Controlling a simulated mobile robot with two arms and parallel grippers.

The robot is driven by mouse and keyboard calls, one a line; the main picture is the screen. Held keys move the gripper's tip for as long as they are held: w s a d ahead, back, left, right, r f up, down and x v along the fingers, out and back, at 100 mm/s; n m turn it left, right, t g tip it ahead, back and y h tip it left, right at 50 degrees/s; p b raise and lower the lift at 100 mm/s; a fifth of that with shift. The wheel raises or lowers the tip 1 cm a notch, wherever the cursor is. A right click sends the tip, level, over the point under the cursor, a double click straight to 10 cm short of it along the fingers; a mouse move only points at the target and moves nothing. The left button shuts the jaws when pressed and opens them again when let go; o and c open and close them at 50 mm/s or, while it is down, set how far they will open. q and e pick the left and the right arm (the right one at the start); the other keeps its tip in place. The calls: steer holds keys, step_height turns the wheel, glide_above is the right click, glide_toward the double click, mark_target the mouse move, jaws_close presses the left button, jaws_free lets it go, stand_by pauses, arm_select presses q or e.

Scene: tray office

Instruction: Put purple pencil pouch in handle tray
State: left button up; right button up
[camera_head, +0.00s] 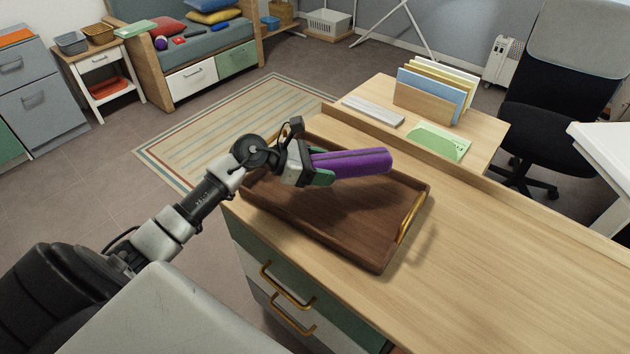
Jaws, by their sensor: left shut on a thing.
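The purple pencil pouch (362,163) is a long rounded tube with a dark zip line. My left gripper (318,167) is shut on its left end and holds it roughly level over the far part of the handle tray. The handle tray (330,230) is dark brown wood with raised walls and a brass handle at its right end; it lies on the desk near the left edge. Its left end is partly hidden by my gripper and wrist. The pouch appears to be above the tray floor, but the exact gap is hard to tell. My right gripper is not in view.
The wooden desk (490,270) is clear to the right of the tray. Behind a low ledge are a keyboard (373,110), a green sheet (440,141) and a file holder (424,103). A black office chair (548,120) stands at right.

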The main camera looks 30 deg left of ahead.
mark_target(314, 188)
arm_select(q)
steer(key=shift+a+f, duration=0.5)
steer(key=shift+a, duration=0.35)
step_height(314, 188, down, 4)
steer(key=shift+r, duration=0.1)
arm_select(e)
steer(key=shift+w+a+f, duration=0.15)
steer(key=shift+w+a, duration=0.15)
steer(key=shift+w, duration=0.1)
arm_select(q)
steer(key=shift+f, duration=0.2)
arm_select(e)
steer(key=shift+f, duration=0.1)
arm_select(q)
steer(key=o, duration=1)
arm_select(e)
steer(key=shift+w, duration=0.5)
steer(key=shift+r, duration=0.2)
